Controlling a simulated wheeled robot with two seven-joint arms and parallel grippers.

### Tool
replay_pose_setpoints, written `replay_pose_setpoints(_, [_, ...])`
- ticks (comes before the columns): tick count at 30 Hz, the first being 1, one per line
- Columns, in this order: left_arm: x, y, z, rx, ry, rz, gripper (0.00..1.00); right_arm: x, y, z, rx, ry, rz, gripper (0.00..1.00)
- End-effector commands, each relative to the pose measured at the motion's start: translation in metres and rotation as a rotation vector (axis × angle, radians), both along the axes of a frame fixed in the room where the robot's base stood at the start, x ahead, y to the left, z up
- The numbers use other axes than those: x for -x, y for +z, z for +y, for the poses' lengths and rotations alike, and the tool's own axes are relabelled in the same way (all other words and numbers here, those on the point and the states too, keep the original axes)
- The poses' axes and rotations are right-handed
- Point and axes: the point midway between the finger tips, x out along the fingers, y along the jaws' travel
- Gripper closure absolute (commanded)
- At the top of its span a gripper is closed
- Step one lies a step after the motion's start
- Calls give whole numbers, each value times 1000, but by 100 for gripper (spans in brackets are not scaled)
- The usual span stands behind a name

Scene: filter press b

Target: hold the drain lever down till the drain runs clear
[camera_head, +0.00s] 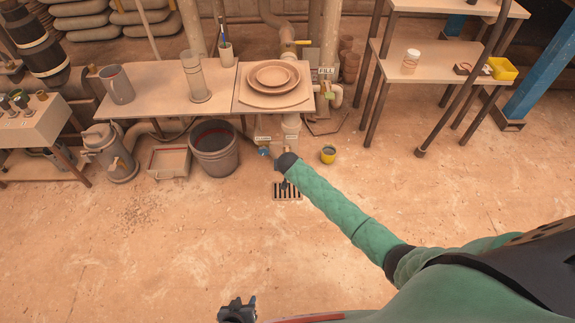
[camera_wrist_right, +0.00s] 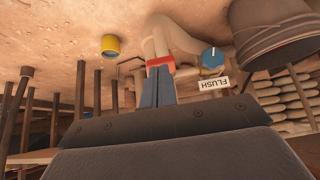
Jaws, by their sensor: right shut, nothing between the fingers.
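In the right wrist view, my right gripper (camera_wrist_right: 158,88) is shut and empty, its blue-grey fingers together. A red bar (camera_wrist_right: 160,62), perhaps the drain lever's grip, lies right at the fingertips; I cannot tell whether they touch. A pale bent pipe (camera_wrist_right: 178,38) is behind it. In the head view my green-sleeved right arm reaches to the press foot, and its dark wrist (camera_head: 287,162) hides the fingers and lever. The drain grate (camera_head: 287,193) lies on the floor just below; the water is not visible. My left gripper (camera_head: 237,311) is at the bottom edge, away from everything, its opening unclear.
A blue knob (camera_wrist_right: 212,59) with a FLUSH label (camera_wrist_right: 213,83) is beside the red bar. A grey bucket (camera_head: 214,148) stands left of the wrist and a yellow cup (camera_head: 328,154) right. A table (camera_head: 150,88) stands behind. The front floor is clear.

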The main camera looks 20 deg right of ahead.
Motion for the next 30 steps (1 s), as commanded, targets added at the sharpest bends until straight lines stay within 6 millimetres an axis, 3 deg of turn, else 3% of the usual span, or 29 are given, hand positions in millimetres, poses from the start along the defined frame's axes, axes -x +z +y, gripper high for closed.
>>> replay_pose_setpoints(9, [-5,6,-2,2,0,-5,61,33,41,9,-1,0,-2,100])
replay_pose_setpoints(15, [-6,8,-2,2,0,-6,61,46,57,13,-1,0,-2,100])
replay_pose_setpoints(30, [-2,7,-1,1,0,-2,61,50,62,14,1,-1,-1,100])
